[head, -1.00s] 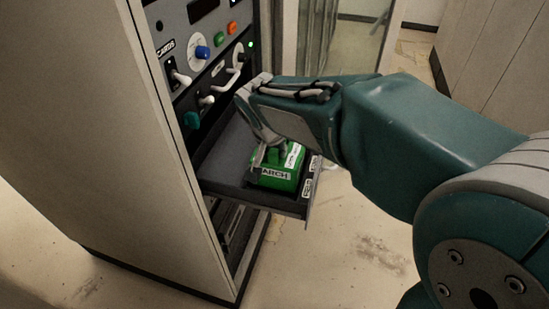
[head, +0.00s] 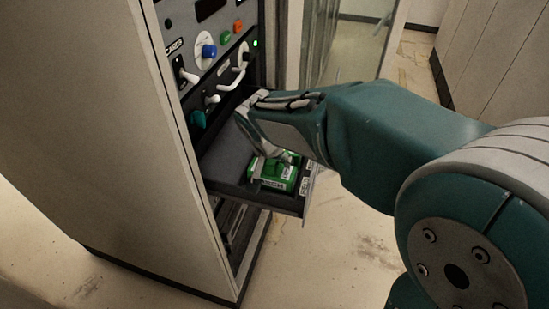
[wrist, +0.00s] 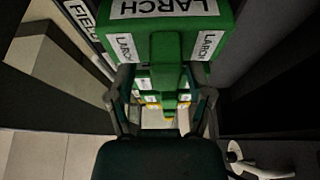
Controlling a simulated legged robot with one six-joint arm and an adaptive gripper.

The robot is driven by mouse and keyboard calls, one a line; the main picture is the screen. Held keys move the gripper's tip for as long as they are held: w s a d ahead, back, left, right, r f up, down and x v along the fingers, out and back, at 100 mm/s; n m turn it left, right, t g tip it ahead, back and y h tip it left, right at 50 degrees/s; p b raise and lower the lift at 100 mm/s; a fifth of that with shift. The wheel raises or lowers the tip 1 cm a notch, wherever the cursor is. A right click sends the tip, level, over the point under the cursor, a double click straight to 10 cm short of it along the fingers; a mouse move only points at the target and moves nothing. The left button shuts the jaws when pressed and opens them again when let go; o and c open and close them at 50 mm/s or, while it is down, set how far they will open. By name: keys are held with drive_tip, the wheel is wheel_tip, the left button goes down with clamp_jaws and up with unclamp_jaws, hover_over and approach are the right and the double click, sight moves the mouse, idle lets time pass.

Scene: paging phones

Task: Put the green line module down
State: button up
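The green line module (head: 284,171), with white LARCH labels, is in the pulled-out dark drawer (head: 228,160) of the cabinet. In the head view it looks low, near the drawer floor, but its underside is hidden. My gripper (head: 274,155) is directly above it, with fingertips down at its handle. In the wrist view the module (wrist: 205,42) fills the top centre. The two fingers of my gripper (wrist: 160,78) stand on either side of its narrow green handle, with small gaps visible, so they look open. Their contact points are partly hidden.
The cabinet front (head: 215,80) behind the drawer carries knobs, switches, a white handle (head: 234,77) and a lit green lamp. The drawer's front wall (head: 308,188) is close to the module. Bare floor (head: 350,250) lies to the right. A glass door (head: 350,40) stands behind.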

drive_tip(key=shift+a+r, duration=0.15)
drive_tip(key=shift+r, duration=0.2)
drive_tip(key=v, duration=1.1)
drive_tip(key=shift+r, duration=0.2)
drive_tip(key=s+d+f+n+t+y, duration=0.1)
drive_tip(key=s+d+f+n, duration=0.3)
drive_tip(key=s+d, duration=1)
drive_tip(key=shift+s+d+y, duration=0.2)
drive_tip(key=shift+s+y, duration=0.1)
drive_tip(key=shift+s, duration=0.2)
drive_tip(key=shift+d+f, duration=0.1)
